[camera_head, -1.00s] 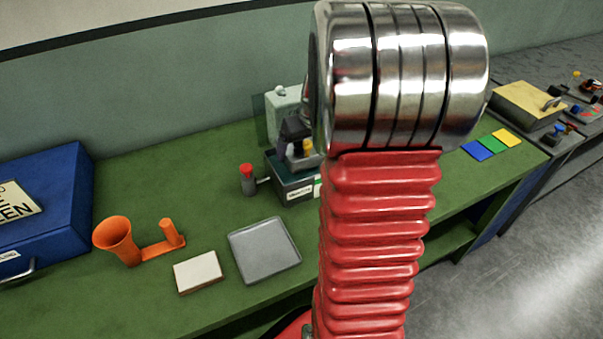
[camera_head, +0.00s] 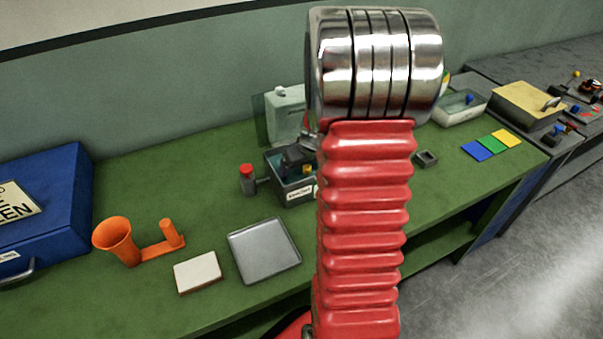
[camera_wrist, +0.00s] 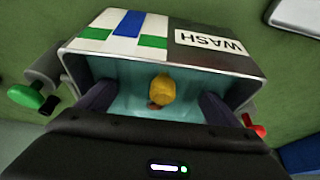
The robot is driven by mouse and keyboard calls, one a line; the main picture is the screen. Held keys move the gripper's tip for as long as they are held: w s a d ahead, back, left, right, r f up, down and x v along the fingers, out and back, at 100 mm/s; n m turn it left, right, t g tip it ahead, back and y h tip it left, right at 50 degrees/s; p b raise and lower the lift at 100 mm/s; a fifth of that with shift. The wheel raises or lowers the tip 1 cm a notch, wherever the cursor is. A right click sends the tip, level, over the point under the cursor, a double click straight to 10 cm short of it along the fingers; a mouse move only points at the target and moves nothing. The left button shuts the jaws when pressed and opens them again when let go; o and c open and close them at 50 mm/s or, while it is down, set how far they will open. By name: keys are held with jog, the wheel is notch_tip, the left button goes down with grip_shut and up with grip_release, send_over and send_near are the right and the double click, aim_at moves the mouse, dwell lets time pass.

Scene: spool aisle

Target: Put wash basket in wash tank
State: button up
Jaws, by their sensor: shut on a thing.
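The wash tank (camera_head: 297,193) is a dark grey open box with a white label and teal inside. It stands on the green bench, and its WASH label (camera_wrist: 208,41) shows in the wrist view. My gripper (camera_head: 297,158) points down into the tank. In the wrist view its two dark fingers (camera_wrist: 157,104) are spread across the tank's opening, shut on the wash basket. The basket's walls cannot be made out clearly there. A yellow part (camera_wrist: 161,90) shows between the fingers, and it also shows in the head view (camera_head: 307,169). My arm hides the tank's right side.
A red-topped valve (camera_head: 248,178) stands left of the tank, and a pale canister (camera_head: 285,108) behind it. A grey tray (camera_head: 264,250), white block (camera_head: 198,272) and orange funnel holder (camera_head: 118,236) lie at front left. A pale basin (camera_head: 460,107) stands at right.

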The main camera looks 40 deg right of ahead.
jog(key=shift+f, duration=0.65)
jog(key=o, duration=1)
jog(key=v, duration=1.2)
jog(key=shift+s, duration=0.1)
jog(key=shift+a, duration=0.1)
